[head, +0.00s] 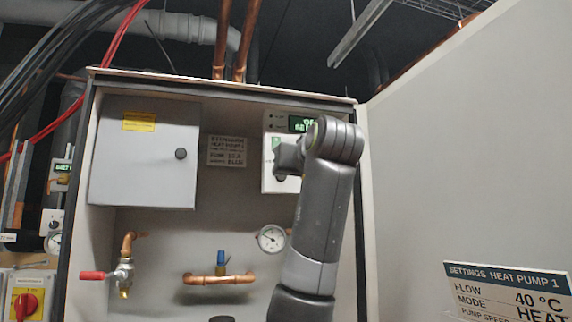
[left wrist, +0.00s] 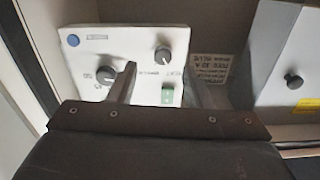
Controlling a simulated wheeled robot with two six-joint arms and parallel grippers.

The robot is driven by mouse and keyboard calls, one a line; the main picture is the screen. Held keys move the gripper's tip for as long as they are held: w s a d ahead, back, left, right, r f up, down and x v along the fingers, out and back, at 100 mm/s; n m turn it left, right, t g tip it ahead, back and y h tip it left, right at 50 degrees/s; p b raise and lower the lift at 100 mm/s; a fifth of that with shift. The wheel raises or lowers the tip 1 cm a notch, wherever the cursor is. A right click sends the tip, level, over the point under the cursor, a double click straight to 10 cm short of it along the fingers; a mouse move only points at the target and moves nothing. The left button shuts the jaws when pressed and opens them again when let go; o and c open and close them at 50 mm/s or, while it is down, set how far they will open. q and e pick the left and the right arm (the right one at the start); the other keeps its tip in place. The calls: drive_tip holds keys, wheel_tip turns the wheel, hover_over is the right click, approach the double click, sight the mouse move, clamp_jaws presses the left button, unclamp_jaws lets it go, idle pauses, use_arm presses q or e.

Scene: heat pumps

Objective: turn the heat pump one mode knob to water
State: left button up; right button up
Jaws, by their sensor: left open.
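The heat pump one control panel (head: 268,180) is a white box at the upper right of the open cabinet, partly hidden by my left arm. It also shows turned over in the left wrist view (left wrist: 130,42). My left gripper (head: 286,157) is in front of the panel, open and empty. In the left wrist view its fingers (left wrist: 160,70) point at a small dark knob (left wrist: 163,54), which lies between and just beyond the tips. A larger dark knob (left wrist: 105,73) sits beside one finger, with numbers around it. The knob labels are too blurred to tell which is mode. My right gripper is out of view.
A grey box with a black knob (head: 145,165) is beside the panel. A gauge (head: 270,238), copper pipe (head: 218,280) and red-handled valve (head: 93,275) are below. The cabinet door (head: 470,130) stands at right; its settings sign (head: 507,290) reads mode HEAT.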

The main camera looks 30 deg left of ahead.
use_arm(q)
drive_tip(key=p+x, duration=0.1)
drive_tip(key=x, duration=0.3)
drive_tip(key=shift+w+a+r+p, duration=0.1)
drive_tip(key=shift+w+a+p, duration=0.05)
drive_tip(key=shift+a+p, duration=0.25)
drive_tip(key=shift+d, duration=0.1)
drive_tip(key=shift+c, duration=1)
clamp_jaws()
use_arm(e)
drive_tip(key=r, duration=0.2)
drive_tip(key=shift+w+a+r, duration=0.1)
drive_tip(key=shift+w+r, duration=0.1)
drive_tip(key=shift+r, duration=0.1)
